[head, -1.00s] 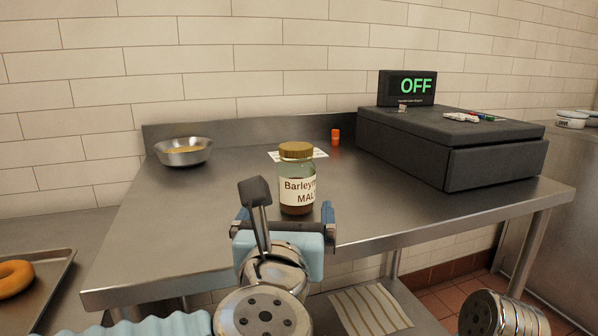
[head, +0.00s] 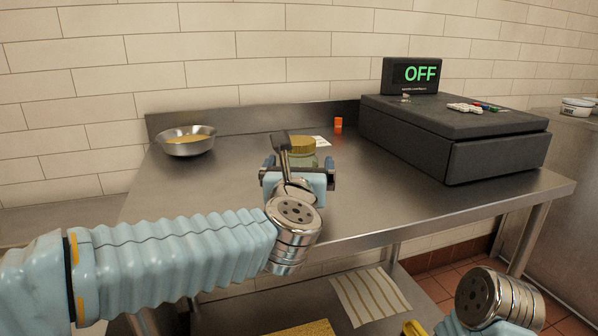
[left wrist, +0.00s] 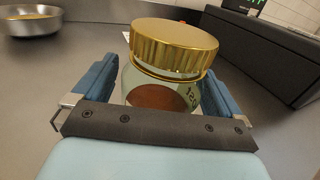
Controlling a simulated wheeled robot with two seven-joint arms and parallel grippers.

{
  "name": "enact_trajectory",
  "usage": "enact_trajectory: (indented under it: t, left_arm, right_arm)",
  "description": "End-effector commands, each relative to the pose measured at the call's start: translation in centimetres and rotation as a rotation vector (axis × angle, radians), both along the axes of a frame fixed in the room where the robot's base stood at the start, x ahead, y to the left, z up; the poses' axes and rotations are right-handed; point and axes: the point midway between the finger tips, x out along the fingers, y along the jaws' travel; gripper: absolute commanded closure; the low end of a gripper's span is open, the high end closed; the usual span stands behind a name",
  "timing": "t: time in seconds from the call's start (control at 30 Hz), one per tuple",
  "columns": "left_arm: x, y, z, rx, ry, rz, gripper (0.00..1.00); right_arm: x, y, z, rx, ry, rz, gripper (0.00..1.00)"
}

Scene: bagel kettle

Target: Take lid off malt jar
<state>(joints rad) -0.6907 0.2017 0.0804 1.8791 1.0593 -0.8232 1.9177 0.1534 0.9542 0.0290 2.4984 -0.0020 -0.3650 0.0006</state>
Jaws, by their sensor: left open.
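The malt jar is a glass jar (left wrist: 161,95) with dark brown contents and a gold ribbed lid (left wrist: 174,48). It stands on the steel table, and the lid (head: 302,145) is on it. My left gripper (left wrist: 158,85) is open, its blue fingers on either side of the jar's glass body just below the lid. Whether the fingers touch the glass I cannot tell. In the head view my left gripper (head: 298,172) hides most of the jar and its label. My right gripper is out of view; only part of my right arm shows at bottom right.
A steel bowl (head: 187,141) with yellow contents stands at the table's back left. A black box (head: 455,135) with pens and an "OFF" display (head: 410,75) fills the back right. A small orange item (head: 338,123) and a paper (head: 321,141) lie behind the jar.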

Motion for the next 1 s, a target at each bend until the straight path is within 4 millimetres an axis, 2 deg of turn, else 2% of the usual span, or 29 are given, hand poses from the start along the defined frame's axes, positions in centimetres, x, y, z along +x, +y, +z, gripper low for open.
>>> enact_trajectory:
  t: [0.2, 0.73, 1.0]
  left_arm:
    - [0.12, 0.0, -0.02, -0.001, -0.001, 0.0, 0.01]
    - [0.07, -0.02, 0.11, -0.001, -0.003, -0.001, 0.81]
    - [0.07, -0.01, 0.84, -0.002, -0.005, 0.0, 0.81]
  right_arm:
    - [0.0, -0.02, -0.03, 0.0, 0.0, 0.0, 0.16]
    - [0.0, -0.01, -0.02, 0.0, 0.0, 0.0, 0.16]
    - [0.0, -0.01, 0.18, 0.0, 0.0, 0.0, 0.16]
